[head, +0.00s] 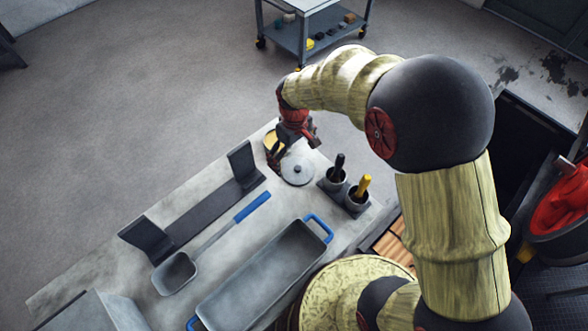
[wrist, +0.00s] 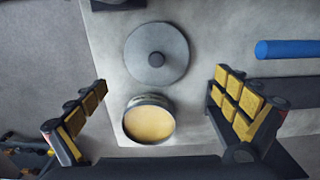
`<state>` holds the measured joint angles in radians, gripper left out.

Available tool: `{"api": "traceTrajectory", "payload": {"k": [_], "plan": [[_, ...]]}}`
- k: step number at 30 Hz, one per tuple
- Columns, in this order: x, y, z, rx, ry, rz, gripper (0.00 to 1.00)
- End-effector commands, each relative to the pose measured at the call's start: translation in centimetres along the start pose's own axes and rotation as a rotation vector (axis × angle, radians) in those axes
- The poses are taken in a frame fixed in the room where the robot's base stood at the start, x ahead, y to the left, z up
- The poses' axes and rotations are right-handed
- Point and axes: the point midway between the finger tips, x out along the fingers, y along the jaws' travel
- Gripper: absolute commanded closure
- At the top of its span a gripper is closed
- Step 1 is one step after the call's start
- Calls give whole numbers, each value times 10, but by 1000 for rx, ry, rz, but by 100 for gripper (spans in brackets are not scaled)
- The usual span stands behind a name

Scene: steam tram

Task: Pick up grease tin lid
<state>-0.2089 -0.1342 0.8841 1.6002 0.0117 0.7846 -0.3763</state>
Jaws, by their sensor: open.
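The grease tin lid (head: 297,171) is a round grey disc with a small dark knob, lying flat on the grey bench beside the tin. It also shows in the wrist view (wrist: 157,52), at the top centre and fully in sight. The open grease tin (head: 271,141), filled with yellowish grease, stands close to it; in the wrist view the tin (wrist: 149,121) is below the lid. My gripper (head: 284,155) is over the tin end of the bench. In the wrist view my gripper (wrist: 160,95) is open, its yellow-padded fingers wide on either side, with nothing between them held.
Two pots with a black-handled (head: 339,167) and a yellow-handled tool (head: 362,186) stand right of the lid. A blue-handled scoop (head: 216,240), a dark rack (head: 200,212) and a long grey tray (head: 262,272) occupy the bench. A wheeled cart (head: 310,33) stands behind.

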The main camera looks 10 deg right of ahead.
Motion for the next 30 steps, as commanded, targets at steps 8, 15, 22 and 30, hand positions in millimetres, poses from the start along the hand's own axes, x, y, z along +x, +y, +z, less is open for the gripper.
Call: {"api": "traceTrajectory", "payload": {"k": [8, 15, 22, 30], "plan": [[36, 4, 3, 0, -2, -1, 0], [50, 4, 2, 1, 1, 1, 0], [49, 4, 2, 1, 1, 0, 6], [49, 4, 2, 1, 1, 0, 22]]}}
